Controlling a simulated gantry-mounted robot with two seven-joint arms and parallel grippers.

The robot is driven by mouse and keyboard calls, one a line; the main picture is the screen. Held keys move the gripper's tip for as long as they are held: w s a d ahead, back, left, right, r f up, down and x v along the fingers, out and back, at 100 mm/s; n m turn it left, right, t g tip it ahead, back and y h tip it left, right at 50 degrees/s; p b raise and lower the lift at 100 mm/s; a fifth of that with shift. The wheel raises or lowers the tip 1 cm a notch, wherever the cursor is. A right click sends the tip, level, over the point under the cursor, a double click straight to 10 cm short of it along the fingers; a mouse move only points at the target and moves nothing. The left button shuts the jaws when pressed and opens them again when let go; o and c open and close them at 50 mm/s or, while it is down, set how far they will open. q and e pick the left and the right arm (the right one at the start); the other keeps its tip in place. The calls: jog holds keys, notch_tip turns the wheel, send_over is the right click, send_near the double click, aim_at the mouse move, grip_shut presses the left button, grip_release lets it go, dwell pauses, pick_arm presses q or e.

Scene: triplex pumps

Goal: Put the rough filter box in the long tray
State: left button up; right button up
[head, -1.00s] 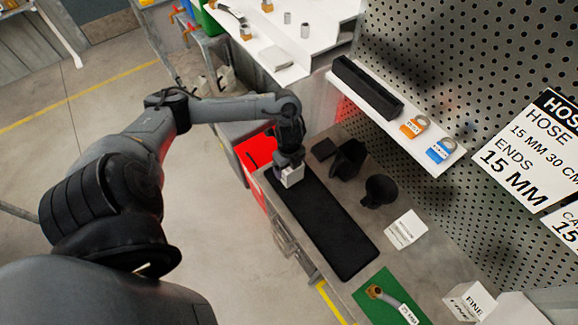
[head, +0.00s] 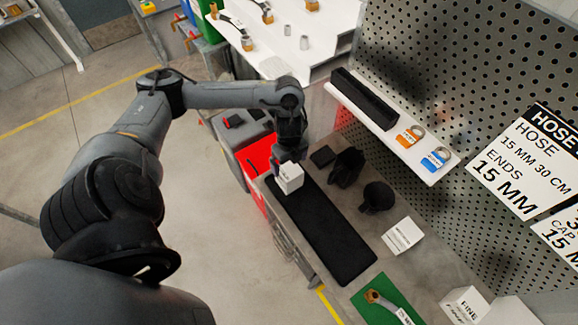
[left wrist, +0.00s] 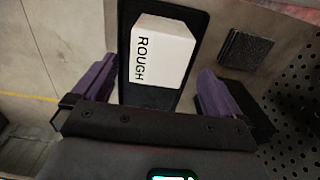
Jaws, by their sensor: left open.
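The rough filter box (head: 289,178) is white and stands at the far end of the long black tray (head: 335,230). In the left wrist view the box (left wrist: 160,58) shows its "ROUGH" label, with dark tray floor (left wrist: 148,96) around it. My left gripper (head: 287,160) is at the box's far side in the head view, partly hidden behind it. In the left wrist view my left gripper (left wrist: 152,88) is open, its two purple fingers wide apart on either side of the box and clear of it. My right gripper is not in view.
A flat black block (head: 322,156) and two black fittings stand right of the tray. A white labelled card (head: 402,236), a green mat (head: 388,300) and a box marked "FINE" (head: 466,305) are nearer. A shelf (head: 395,140) runs along the pegboard.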

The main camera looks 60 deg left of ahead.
pick_arm(q)
notch_tip(320, 180, up, 4)
jog(key=shift+f+p, duration=0.25)
jog(key=shift+p, duration=0.3)
jog(key=shift+w+d, duration=0.15)
jog(key=shift+d, duration=0.25)
jog(key=w+d+n+t+h, duration=0.25)
jog(key=d+t, duration=0.45)
jog(key=d, duration=2.1)
jog(key=s+a+n+g+y, duration=0.2)
jog(key=s+a+n, duration=0.4)
jog(key=s+n, duration=0.6)
jog(key=shift+a+r+g, duration=0.3)
jog(key=shift+r+g, duration=0.15)
jog(key=shift+g, duration=0.25)
jog(key=shift+w+r, duration=0.1)
